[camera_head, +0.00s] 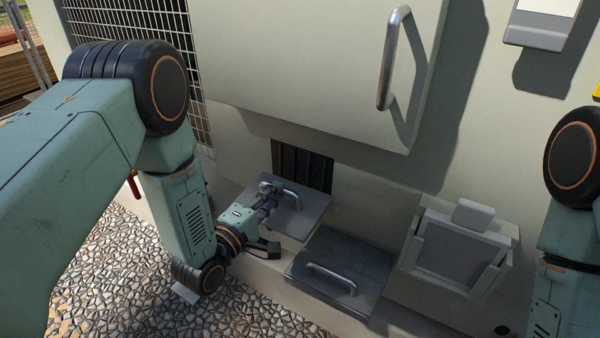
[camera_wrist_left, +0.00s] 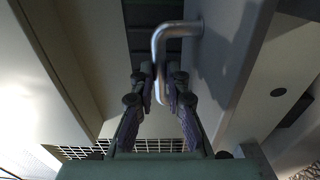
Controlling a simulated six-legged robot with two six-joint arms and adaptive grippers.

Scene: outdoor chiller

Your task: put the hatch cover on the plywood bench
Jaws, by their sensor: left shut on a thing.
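The hatch cover (camera_head: 306,216) is a flat grey plate with a metal bar handle, just in front of a dark opening (camera_head: 300,166) in the pale housing. My left gripper (camera_head: 268,196) is shut on its handle. In the left wrist view, the fingers of my left gripper (camera_wrist_left: 160,88) close around the bent handle (camera_wrist_left: 161,40), with the cover's grey face (camera_wrist_left: 225,50) to the right. I cannot tell whether the cover touches anything beneath. No plywood bench can be clearly made out. My right gripper is out of view; only its arm shows at the right.
A second grey panel with a handle (camera_head: 350,263) lies just below and right of the cover. A grey box (camera_head: 455,255) stands further right. A large door handle (camera_head: 394,58) juts out above. Gravel (camera_head: 110,270) covers the ground at left; brown wood (camera_head: 18,72) shows far left.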

